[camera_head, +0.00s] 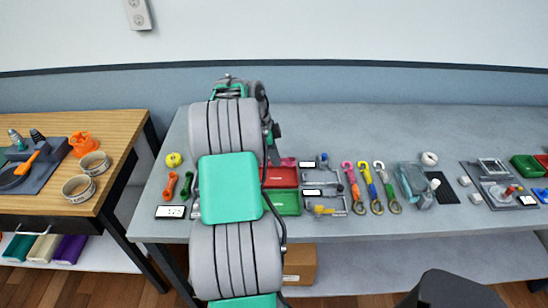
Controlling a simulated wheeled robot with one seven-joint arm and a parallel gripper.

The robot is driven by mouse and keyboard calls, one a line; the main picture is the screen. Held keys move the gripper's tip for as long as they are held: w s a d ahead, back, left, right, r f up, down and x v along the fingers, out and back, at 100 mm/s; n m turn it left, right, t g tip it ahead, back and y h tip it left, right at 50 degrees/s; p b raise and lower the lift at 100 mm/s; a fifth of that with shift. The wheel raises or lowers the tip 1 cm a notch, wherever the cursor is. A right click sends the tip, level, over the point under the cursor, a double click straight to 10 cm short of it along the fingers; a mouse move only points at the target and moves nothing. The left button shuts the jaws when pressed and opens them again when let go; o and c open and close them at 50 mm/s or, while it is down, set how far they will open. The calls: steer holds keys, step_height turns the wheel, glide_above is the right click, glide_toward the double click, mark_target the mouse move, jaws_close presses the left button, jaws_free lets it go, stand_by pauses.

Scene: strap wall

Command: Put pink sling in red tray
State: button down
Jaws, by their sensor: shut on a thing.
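My arm rises through the middle of the head view and reaches over the bench.
A green tray (284,203) sits in front of the red tray. Grey fixtures (320,177) stand between trays and slings. A wooden table (115,130) is at the left. The bench's back strip is clear.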

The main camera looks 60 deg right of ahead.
mark_target(272, 165)
steer(key=shift+f+b, duration=2.1)
steer(key=shift+f, duration=0.8)
steer(key=shift+w+a, duration=0.1)
steer(key=shift+w, duration=0.1)
steer(key=shift+f+b, duration=0.2)
steer(key=shift+b, duration=0.2)
steer(key=c, duration=0.9)
jaws_free()
steer(key=shift+c, duration=0.2)
step_height(272, 165, up, 6)
steer(key=p, duration=0.4)
steer(key=shift+r, duration=0.15)
